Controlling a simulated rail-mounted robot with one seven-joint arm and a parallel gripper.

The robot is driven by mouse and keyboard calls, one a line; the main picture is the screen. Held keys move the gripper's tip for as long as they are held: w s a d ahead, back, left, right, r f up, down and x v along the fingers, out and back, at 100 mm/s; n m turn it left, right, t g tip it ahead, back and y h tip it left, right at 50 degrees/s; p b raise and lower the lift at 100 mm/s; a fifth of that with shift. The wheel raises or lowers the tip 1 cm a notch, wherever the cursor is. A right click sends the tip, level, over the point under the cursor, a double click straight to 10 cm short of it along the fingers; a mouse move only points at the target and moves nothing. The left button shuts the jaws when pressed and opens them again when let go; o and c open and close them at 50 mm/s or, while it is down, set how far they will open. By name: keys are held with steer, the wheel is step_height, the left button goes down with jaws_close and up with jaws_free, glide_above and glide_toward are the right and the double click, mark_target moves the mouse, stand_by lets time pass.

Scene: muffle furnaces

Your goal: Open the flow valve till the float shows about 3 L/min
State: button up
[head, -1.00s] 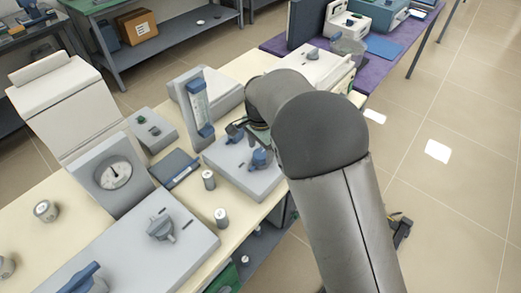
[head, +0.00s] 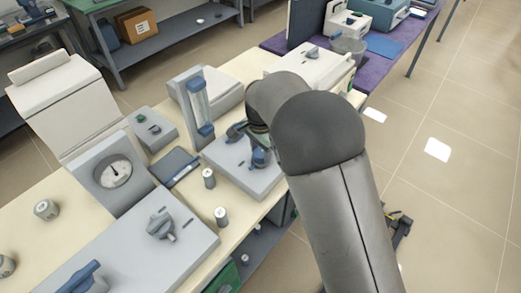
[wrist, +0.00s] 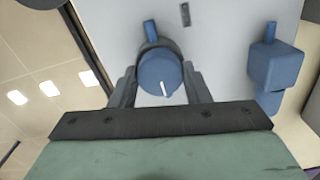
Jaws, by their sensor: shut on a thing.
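In the wrist view, my gripper (wrist: 158,80) is shut on a round blue knob (wrist: 155,68), with one dark finger on each side. A short white mark on the knob's face points toward the lower edge of the picture. In the head view, the blue knob (head: 259,158) is on the grey panel box (head: 236,177), close to its front edge, partly behind my arm. The upright flowmeter tube (head: 199,99) with a blue base stands at the box's back left. Its float and scale are too small to read.
A second blue fitting (wrist: 275,68) sits on the panel beside the held knob. Open floor is on the right.

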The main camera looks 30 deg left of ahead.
steer(key=n+b, duration=0.1)
steer(key=n, duration=0.2)
steer(key=n+b, duration=0.1)
steer(key=n, duration=0.4)
steer(key=shift+w, duration=0.1)
steer(key=n+b, duration=0.1)
steer(key=n, duration=0.2)
steer(key=shift+n, duration=2.2)
steer(key=o, duration=1)
